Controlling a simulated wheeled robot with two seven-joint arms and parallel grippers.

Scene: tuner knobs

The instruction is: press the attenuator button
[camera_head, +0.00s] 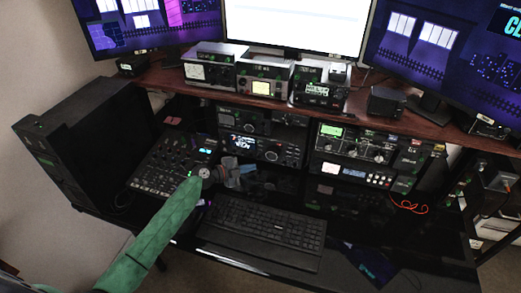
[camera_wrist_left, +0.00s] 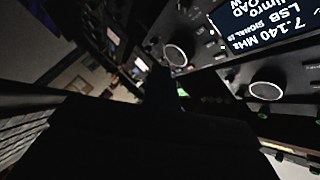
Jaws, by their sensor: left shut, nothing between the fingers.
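The radio (camera_head: 262,150) with a lit display stands under the shelf at the back of the desk. Its display (camera_wrist_left: 262,25) reads 7.140 MHz in the left wrist view, with large ringed knobs (camera_wrist_left: 266,91) near it. I cannot pick out the attenuator button; the labels are too small or dark. My left gripper (camera_head: 247,174) is in front of this radio, above the desk, and hides part of the area behind it. In the left wrist view the gripper (camera_wrist_left: 164,88) is a dark shape pointing at the panel. It is shut and empty. Contact cannot be told. My right gripper is not in view.
A keyboard (camera_head: 262,232) lies in front of the radio, and a mixer (camera_head: 165,165) sits left of my gripper. More radios (camera_head: 365,145) stand to the right. The wooden shelf (camera_head: 365,117) overhangs the panels and carries more equipment and screens.

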